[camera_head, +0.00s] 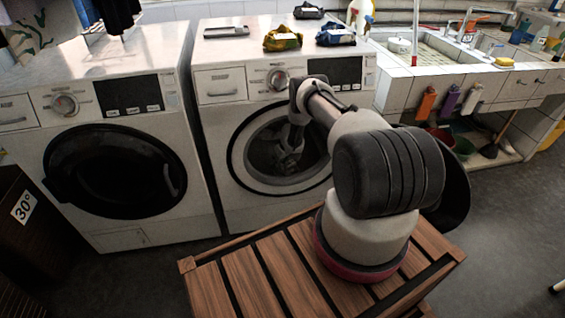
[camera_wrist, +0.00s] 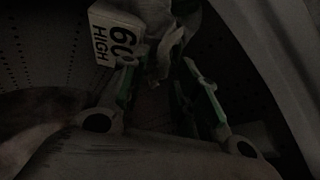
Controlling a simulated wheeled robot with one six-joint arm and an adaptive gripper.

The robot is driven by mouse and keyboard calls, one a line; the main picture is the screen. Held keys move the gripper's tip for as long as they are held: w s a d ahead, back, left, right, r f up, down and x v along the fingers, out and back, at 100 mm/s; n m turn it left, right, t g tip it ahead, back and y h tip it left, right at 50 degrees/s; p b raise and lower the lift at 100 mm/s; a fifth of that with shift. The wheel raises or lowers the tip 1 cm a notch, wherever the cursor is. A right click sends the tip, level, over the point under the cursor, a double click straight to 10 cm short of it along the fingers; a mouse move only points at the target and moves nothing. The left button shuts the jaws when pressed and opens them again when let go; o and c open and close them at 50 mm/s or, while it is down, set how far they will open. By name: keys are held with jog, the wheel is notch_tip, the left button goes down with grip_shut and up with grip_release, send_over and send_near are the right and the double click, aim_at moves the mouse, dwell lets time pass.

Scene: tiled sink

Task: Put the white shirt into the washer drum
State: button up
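The right washer (camera_head: 215,125) has its round drum opening (camera_head: 240,150) uncovered, and my arm reaches into it. My gripper (camera_head: 289,158) is inside the opening, small and dark in the head view. In the wrist view my gripper's (camera_wrist: 158,68) fingers stand apart, with green inner pads showing. A pale crumpled cloth (camera_wrist: 163,30), which looks like the white shirt, lies just beyond and between the fingertips inside the drum. A white tag (camera_wrist: 115,33) reading "60 HIGH" is beside it. The light is too dim to show the cloth's full shape or whether it touches a finger.
The dark door (camera_head: 457,190) stands open at the right, partly behind my arm. The left washer (camera_head: 110,160) is shut. A tiled sink (camera_head: 430,50) is at the right. A dark "30°" bin (camera_head: 40,245) stands at the left.

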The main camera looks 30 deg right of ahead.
jog(key=shift+s+r, duration=0.1)
jog(key=shift+r, duration=0.5)
jog(key=v, duration=0.4)
jog(key=shift+r, duration=0.15)
jog(key=s, duration=0.4)
jog(key=s+d, duration=0.1)
jog(key=s, duration=0.7)
jog(key=shift+d+f, duration=0.15)
jog(key=shift+f, duration=0.05)
